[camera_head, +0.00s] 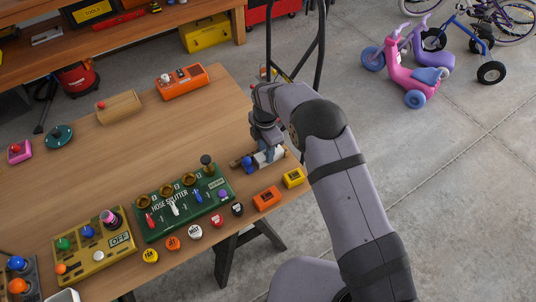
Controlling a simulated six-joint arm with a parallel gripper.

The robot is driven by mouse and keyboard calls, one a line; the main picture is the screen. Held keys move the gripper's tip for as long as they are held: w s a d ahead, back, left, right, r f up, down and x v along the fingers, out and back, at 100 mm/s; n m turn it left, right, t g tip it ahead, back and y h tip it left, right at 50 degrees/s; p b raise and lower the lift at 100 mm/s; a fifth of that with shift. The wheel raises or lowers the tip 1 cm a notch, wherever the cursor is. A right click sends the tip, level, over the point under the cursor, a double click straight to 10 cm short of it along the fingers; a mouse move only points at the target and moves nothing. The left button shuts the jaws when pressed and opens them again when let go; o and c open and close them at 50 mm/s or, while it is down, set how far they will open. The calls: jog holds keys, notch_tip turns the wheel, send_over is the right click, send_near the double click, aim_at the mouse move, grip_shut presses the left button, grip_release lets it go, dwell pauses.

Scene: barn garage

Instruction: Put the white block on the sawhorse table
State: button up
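The sawhorse table (70,178) has a light wooden top on black trestle legs. My gripper (263,154) points down close above its right end, partly covered by my own arm. A small whitish piece (268,156) shows at the fingertips, beside a blue knob (248,161). It may be the white block, but it is too small and covered to tell. I cannot see whether the fingers are closed on it or whether it touches the tabletop. No other clear white block shows.
A green hose splitter panel (182,207) lies left of my gripper. Orange (267,198) and yellow (293,178) blocks and several round buttons line the near edge. An orange box (182,83) stands at the far edge. The tabletop's middle has free room.

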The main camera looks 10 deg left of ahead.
jog(key=shift+r, duration=0.1)
jog(key=shift+r+p, duration=2.15)
jog(key=shift+r, duration=1.3)
jog(key=shift+s, duration=0.1)
jog(key=shift+s+d+r+b, duration=0.35)
jog(key=shift+s+b, duration=0.15)
jog(key=shift+b, duration=0.35)
jog(key=shift+s+d+r+b, duration=0.3)
jog(key=shift+s+r+b, duration=0.15)
jog(key=shift+s, duration=0.25)
jog(key=shift+s+d+r+b, duration=0.35)
jog(key=shift+s+r+b, duration=0.1)
jog(key=shift+s, duration=0.25)
jog(key=shift+s+d+r+b, duration=0.3)
jog(key=shift+s+r+b, duration=0.15)
jog(key=shift+s, duration=0.25)
jog(key=shift+f, duration=0.15)
jog(key=shift+f+p, duration=1.8)
jog(key=shift+f, duration=3.15)
jog(key=shift+f, duration=0.15)
